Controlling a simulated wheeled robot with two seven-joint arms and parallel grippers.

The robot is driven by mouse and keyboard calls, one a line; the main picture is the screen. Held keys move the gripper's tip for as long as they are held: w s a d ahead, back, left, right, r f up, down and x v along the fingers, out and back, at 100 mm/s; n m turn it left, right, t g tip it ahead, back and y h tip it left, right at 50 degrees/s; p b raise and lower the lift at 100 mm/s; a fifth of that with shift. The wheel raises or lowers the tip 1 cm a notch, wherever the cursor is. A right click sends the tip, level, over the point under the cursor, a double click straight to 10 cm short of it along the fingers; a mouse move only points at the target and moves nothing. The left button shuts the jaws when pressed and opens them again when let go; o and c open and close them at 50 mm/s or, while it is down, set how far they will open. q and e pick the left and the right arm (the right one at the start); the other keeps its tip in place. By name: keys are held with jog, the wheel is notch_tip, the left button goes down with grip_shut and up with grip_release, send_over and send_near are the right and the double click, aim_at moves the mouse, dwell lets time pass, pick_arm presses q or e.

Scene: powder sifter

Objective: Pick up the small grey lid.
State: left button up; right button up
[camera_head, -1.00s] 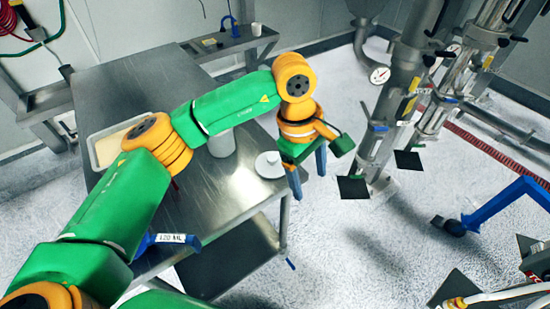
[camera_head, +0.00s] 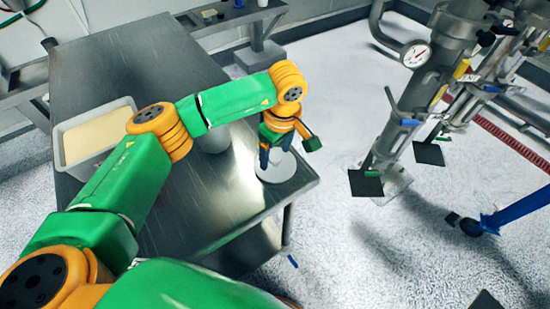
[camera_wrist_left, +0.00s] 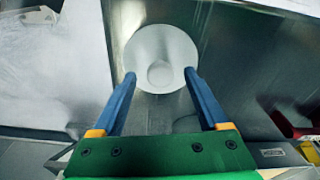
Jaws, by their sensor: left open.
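The small grey lid (camera_head: 280,173) is a pale round disc with a raised knob. It lies flat near the right edge of the steel table (camera_head: 185,220). In the left wrist view the lid (camera_wrist_left: 160,42) is ahead, with its knob centred between the fingertips. My left gripper (camera_head: 273,157) is open and empty, its blue fingers pointing down at the lid and covering part of it in the head view. In the left wrist view the left gripper (camera_wrist_left: 160,76) has one finger on each side of the knob. Whether the fingertips touch the lid cannot be told. My right gripper is not in view.
A tray (camera_head: 68,150) of cream-coloured material sits at the table's left side. Steel pipework with a gauge (camera_head: 416,54) stands on the right. Bare tabletop lies in front of the lid.

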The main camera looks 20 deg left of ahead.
pick_arm(q)
jog(key=shift+s+d, duration=0.1)
jog(key=c, duration=0.3)
grip_shut()
